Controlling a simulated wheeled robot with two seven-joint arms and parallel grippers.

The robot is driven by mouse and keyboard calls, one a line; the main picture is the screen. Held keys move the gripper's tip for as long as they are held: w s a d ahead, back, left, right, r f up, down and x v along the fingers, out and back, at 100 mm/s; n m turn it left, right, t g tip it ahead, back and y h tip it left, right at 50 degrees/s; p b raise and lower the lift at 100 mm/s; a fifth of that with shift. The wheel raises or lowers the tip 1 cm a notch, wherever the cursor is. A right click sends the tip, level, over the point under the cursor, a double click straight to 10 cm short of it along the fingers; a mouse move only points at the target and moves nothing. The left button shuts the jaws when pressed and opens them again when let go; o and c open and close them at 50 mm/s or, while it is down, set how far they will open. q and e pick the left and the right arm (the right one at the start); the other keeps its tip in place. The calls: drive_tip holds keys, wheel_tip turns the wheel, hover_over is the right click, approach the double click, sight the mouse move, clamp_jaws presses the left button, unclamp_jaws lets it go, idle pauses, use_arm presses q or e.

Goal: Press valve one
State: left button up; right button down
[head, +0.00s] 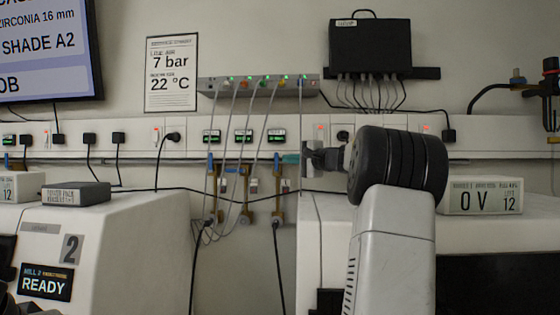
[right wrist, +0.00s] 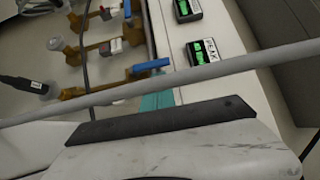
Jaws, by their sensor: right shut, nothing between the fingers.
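Several brass valve fittings hang below the wall rail in the head view: a left one (head: 211,180), a middle one (head: 245,185) and a right one (head: 278,190) with a blue lever on top. I cannot read which is valve one. My right gripper (head: 312,160) is shut and empty, just right of the right fitting; I cannot tell whether it touches anything. In the right wrist view, brass fittings (right wrist: 85,97) and a blue lever (right wrist: 150,66) lie beyond a grey bar that crosses the picture. My left gripper is not in view.
Green-lit displays (head: 243,136) sit on the wall rail above the valves. A manifold with thin hoses (head: 258,85) hangs above. A white machine (head: 130,230) stands left, and another white unit (head: 320,230) stands behind my right arm. Loose cables cross the wall.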

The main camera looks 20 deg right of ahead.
sight(270, 155)
drive_tip(key=shift+w+a+f, duration=0.1)
drive_tip(key=shift+w+a, duration=0.1)
drive_tip(key=shift+a, duration=0.15)
drive_tip(key=shift+w+a+r+n+g, duration=0.1)
drive_tip(key=shift+a+r+n+g, duration=0.15)
drive_tip(key=shift+n+g, duration=0.2)
idle(0.4)
drive_tip(key=shift+w+a+r+n+g+h, duration=0.2)
drive_tip(key=shift+a+n+g+h, duration=0.1)
drive_tip(key=shift+n+g, duration=0.2)
drive_tip(key=shift+w+a+r+n+g+h, duration=0.1)
drive_tip(key=shift+a+r+n+g+h, duration=0.1)
drive_tip(key=shift+a+n+g+h, duration=0.2)
drive_tip(key=a+n+g+h, duration=0.1)
drive_tip(key=w+a+n+g+h, duration=0.1)
drive_tip(key=h, duration=0.1)
drive_tip(key=a+n+g+h, duration=0.1)
drive_tip(key=n+g, duration=0.1)
drive_tip(key=shift+w+a, duration=0.15)
drive_tip(key=shift+w, duration=0.2)
drive_tip(key=h, duration=0.1)
drive_tip(key=a+f+n+g+h, duration=0.1)
drive_tip(key=shift+w+h, duration=0.25)
drive_tip(key=shift+h, duration=0.05)
drive_tip(key=shift+r, duration=0.25)
